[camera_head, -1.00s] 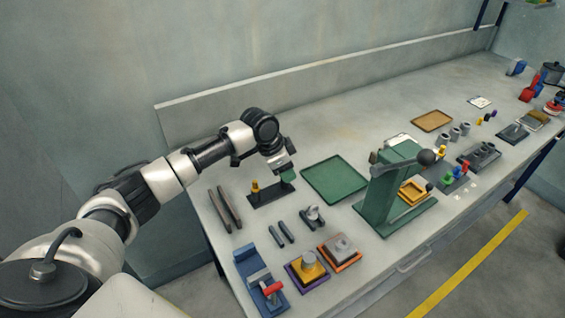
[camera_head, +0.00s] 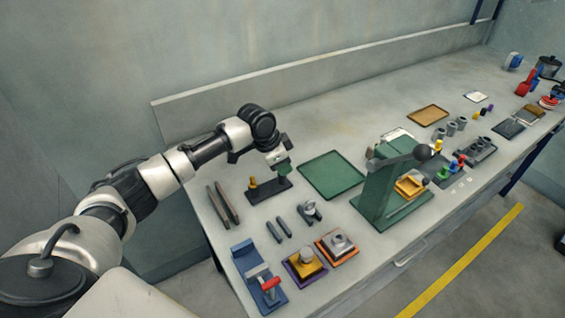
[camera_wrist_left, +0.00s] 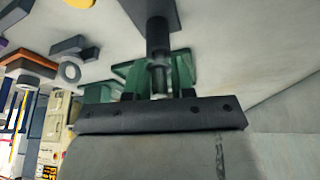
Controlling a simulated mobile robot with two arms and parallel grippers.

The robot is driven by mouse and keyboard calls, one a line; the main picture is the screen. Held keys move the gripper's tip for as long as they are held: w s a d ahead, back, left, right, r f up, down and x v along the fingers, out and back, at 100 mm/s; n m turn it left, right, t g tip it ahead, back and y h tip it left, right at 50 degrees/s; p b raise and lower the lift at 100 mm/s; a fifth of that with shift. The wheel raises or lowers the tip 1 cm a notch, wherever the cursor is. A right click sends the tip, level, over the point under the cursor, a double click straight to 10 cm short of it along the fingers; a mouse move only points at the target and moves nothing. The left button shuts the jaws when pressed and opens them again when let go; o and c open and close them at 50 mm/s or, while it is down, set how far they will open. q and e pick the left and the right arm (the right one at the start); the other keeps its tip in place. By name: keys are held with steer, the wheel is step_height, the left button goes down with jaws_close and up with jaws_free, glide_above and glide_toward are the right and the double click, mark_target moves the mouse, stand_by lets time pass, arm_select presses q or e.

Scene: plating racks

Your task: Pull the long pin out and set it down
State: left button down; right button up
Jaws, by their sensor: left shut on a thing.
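My left gripper (camera_head: 284,169), with green fingertips, is over the right end of a low black block (camera_head: 268,191). In the left wrist view the gripper (camera_wrist_left: 158,78) is shut on a dark grey long pin (camera_wrist_left: 158,35), one green finger on each side. The pin runs from between the fingers to the dark block (camera_wrist_left: 140,10) in that view. I cannot tell how much of it sits inside the block. A yellow pin (camera_head: 253,183) stands upright at the block's left end, apart from my gripper. My right gripper is not in view.
A green tray (camera_head: 331,174) lies empty just right of the block. A green press (camera_head: 380,190) stands beyond it. Dark bars (camera_head: 224,204) lie to the left.

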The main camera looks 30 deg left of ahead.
arm_select(q)
steer(key=shift+r+n+p, duration=0.2)
steer(key=shift+n+p, duration=0.5)
steer(key=shift+p, duration=0.5)
steer(key=shift+r+n+t+y+p, duration=0.1)
steer(key=shift+n+t+y+p, duration=0.3)
steer(key=shift+n+p, duration=0.7)
stand_by(0.5)
steer(key=shift+r+p, duration=0.1)
steer(key=shift+p, duration=0.2)
steer(key=shift+r+p, duration=1.65)
steer(key=shift+p, duration=0.35)
steer(key=shift+d, duration=0.15)
steer(key=s+d+r+n+y+b, duration=0.1)
steer(key=s+d+r+n+b, duration=0.1)
steer(key=s+d+r, duration=0.2)
steer(key=s+d+r+n+y+b, duration=0.1)
steer(key=s+d+r+n+b, duration=0.1)
steer(key=s, duration=0.7)
steer(key=d+r+n, duration=0.1)
steer(key=d+r, duration=0.1)
steer(key=d, duration=0.1)
steer(key=shift+s+d+t+b, duration=0.15)
steer(key=shift+s+t+b, duration=0.15)
steer(key=shift+b, duration=0.1)
